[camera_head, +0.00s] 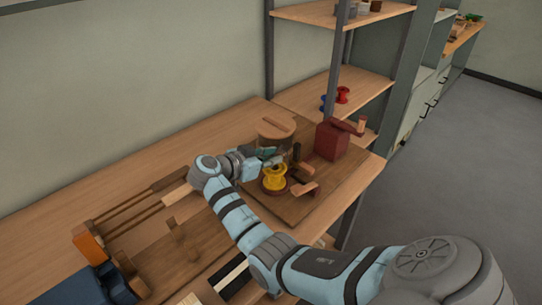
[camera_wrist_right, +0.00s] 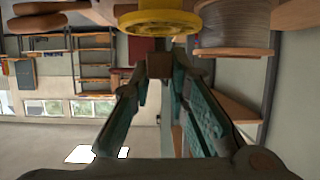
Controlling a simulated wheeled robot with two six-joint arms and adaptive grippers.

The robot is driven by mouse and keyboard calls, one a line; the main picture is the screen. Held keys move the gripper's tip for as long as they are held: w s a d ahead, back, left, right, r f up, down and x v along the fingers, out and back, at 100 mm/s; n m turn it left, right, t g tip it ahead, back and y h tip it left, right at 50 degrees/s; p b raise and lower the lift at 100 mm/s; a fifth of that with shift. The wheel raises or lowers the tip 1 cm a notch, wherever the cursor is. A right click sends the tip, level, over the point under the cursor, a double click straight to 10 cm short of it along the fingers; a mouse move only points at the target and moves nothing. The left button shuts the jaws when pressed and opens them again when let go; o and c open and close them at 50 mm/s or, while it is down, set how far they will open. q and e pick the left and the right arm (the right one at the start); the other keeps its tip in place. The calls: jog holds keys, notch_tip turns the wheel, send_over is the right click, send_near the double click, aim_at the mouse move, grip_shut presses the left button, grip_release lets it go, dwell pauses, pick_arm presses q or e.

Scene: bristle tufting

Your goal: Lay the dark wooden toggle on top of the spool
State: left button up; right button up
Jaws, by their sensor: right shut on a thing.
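The yellow spool (camera_head: 274,181) stands on a dark round base on the wooden board. It also shows at the top of the right wrist view (camera_wrist_right: 165,20), which looks upside down. My right gripper (camera_head: 272,160) is just above and behind the spool in the head view. Its fingers (camera_wrist_right: 153,66) are shut on a small brown piece, which looks like the dark wooden toggle (camera_wrist_right: 153,61). Only a small part of the toggle shows between the fingertips. I cannot tell whether it touches the spool. My left gripper is not in view.
A round wooden-topped drum (camera_head: 275,123) stands behind the gripper. A dark red box with a crank (camera_head: 332,141) stands to the right, and a reddish-brown block (camera_head: 306,189) lies right of the spool. A shelf unit (camera_head: 330,92) rises behind. The board's front right is clear.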

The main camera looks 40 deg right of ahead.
jog(key=shift+f, duration=0.2)
dwell(0.5)
jog(key=shift+f, duration=0.55)
jog(key=o, duration=0.8)
jog(key=shift+s, duration=0.1)
jog(key=shift+o, duration=0.2)
